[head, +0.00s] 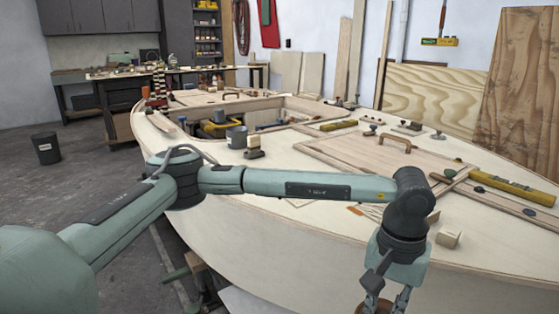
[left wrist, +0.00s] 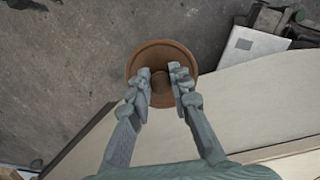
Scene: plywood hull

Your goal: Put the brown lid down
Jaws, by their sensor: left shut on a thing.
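The brown lid (left wrist: 162,50) is a round brown disc with a knob in its middle, seen from above in the left wrist view. My left gripper (left wrist: 162,84) is shut on the lid's knob, with one finger on either side. In the left wrist view the lid shows against the grey floor, just past the pale hull edge. In the head view my left gripper (head: 383,303) hangs down at the bottom edge, in front of the hull's side, and only a small brown part of the lid shows beside it. My right gripper is in neither view.
The plywood hull (head: 290,215) fills the middle, its deck holding a grey mug (head: 237,137), a small wooden block (head: 448,238), a yellow level (head: 512,190) and a hatch panel with a handle (head: 395,142). A white board (left wrist: 250,50) lies low beside the hull.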

